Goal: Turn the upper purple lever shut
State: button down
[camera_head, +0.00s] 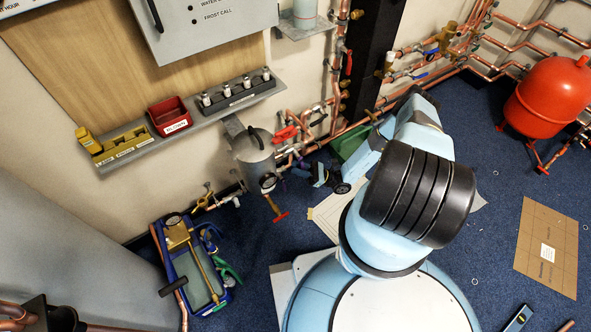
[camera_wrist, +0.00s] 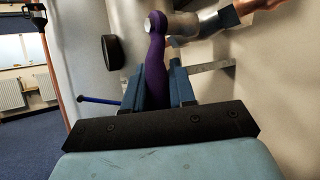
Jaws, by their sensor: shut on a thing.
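The purple lever (camera_wrist: 156,62) stands between the fingers of my gripper (camera_wrist: 158,95) in the wrist view. My gripper is shut on it, with a blue finger on each side. The lever's upper end meets a pale metal round cap beside a copper pipe (camera_wrist: 252,7). My arm hides part of the pipes there, and I cannot tell the upper from the lower purple lever in that view.
Red levers (camera_head: 286,133) and copper pipes crowd the wall close above my gripper. A grey canister (camera_head: 254,146) hangs to the left. A green box (camera_head: 350,139) is behind my arm. A blue tray of tools (camera_head: 197,265) stands on the floor at left.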

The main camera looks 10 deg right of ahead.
jog(key=shift+s+a+f+m+t, duration=0.1)
jog(key=shift+a+m+t, duration=0.25)
jog(key=shift+m+t, duration=0.15)
jog(key=shift+a+y, duration=0.15)
jog(key=shift+y, duration=0.15)
jog(key=c, duration=1)
grip_release()
jog(key=shift+w, duration=0.2)
jog(key=shift+c, duration=0.2)
jog(key=v, duration=1.4)
